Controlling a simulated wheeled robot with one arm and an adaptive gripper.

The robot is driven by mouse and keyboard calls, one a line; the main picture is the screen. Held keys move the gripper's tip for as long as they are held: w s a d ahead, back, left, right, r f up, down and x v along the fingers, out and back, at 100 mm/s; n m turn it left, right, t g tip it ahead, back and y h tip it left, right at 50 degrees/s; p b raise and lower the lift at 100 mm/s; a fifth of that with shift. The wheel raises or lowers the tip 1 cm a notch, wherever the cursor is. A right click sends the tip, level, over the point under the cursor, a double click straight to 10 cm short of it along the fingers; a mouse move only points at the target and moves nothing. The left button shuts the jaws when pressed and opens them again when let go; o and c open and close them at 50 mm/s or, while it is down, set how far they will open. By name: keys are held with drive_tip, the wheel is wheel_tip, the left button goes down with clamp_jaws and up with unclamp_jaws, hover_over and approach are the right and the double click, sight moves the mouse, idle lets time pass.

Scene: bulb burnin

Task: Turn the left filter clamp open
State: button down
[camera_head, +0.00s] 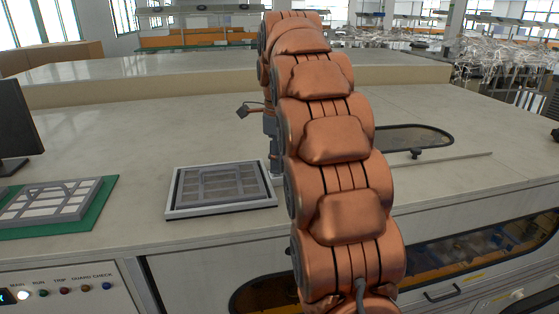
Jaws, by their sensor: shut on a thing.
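My gripper (274,158) points down at the worktop, just right of the framed filter, and is partly covered by my copper-coloured arm. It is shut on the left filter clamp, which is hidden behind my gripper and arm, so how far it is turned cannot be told. The framed grey filter (220,186) lies flat in a white-edged frame on the worktop, left of my gripper. A small dark knob (415,153) shows on the right, by an oval dark window.
A second grey filter panel (50,203) lies on a green mat (92,217) at the left. A black monitor (18,120) stands behind it. A row of indicator lights (65,290) is on the front panel. The worktop (130,135) is clear behind the framed filter.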

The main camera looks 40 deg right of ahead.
drive_tip(key=shift+m, duration=0.5)
drive_tip(key=c, duration=0.9)
unclamp_jaws()
drive_tip(key=shift+o, duration=0.2)
drive_tip(key=shift+n, duration=0.3)
